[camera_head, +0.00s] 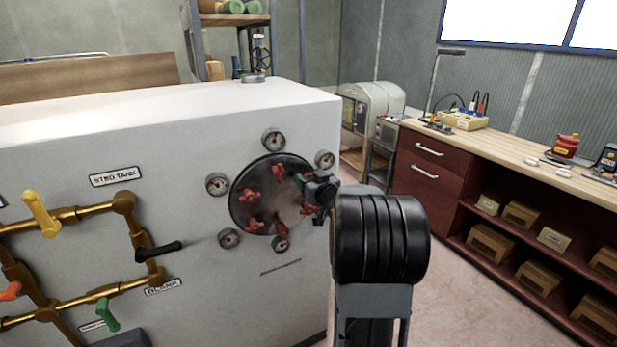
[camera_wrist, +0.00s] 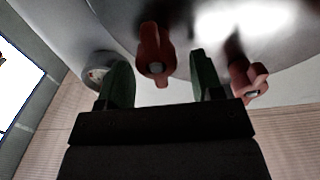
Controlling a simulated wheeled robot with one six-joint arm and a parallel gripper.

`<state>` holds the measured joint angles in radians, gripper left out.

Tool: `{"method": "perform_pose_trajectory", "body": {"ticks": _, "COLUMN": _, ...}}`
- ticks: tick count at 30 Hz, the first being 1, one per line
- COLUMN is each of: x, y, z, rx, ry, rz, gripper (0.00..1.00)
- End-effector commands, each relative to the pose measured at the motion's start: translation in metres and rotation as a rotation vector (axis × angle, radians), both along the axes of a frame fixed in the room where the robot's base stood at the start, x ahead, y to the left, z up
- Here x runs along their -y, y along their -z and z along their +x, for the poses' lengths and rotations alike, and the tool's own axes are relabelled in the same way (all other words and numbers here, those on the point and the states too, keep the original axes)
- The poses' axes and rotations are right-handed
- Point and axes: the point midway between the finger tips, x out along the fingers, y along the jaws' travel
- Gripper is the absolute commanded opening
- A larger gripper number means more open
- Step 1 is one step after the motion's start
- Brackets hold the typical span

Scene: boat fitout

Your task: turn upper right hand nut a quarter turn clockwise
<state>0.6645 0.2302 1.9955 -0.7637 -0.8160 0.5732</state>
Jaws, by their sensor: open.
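The round dark cover plate (camera_head: 272,212) is on the white cabinet front, with red wing nuts around its edge. Red nuts show at the top (camera_head: 278,171), left (camera_head: 250,197) and bottom (camera_head: 281,229). My gripper (camera_head: 302,180) is at the plate's upper right edge and hides the nut there. In the wrist view my gripper (camera_wrist: 160,62) is open, its green fingers apart. A red nut (camera_wrist: 152,42) appears between the fingertips, nearer the left finger, with a gap to the right one. Another red nut (camera_wrist: 247,80) is outside the right finger.
Several gauges surround the plate; one is at its upper right (camera_head: 325,158), and a gauge (camera_wrist: 98,70) shows beside the left finger. Brass pipes with coloured handles (camera_head: 158,251) are at left. A workbench (camera_head: 500,155) stands at right, with open floor before it.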

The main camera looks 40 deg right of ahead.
Motion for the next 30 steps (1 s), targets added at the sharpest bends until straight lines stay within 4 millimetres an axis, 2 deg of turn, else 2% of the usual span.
{"method": "perform_pose_trajectory", "body": {"ticks": 5, "x": 0.0005, "y": 0.0003, "z": 0.0073, "rx": -0.001, "ry": -0.001, "rz": -0.001, "gripper": 0.60}}
{"method": "perform_pose_trajectory", "body": {"ticks": 13, "x": 0.0006, "y": 0.0002, "z": 0.0079, "rx": 0.000, "ry": -0.001, "rz": -0.001, "gripper": 0.60}}
{"method": "perform_pose_trajectory", "body": {"ticks": 28, "x": 0.0005, "y": 0.0000, "z": 0.0077, "rx": 0.000, "ry": -0.001, "rz": -0.001, "gripper": 0.14}}
{"method": "perform_pose_trajectory", "body": {"ticks": 30, "x": 0.0006, "y": -0.0002, "z": 0.0077, "rx": 0.000, "ry": -0.001, "rz": 0.002, "gripper": 0.12}}
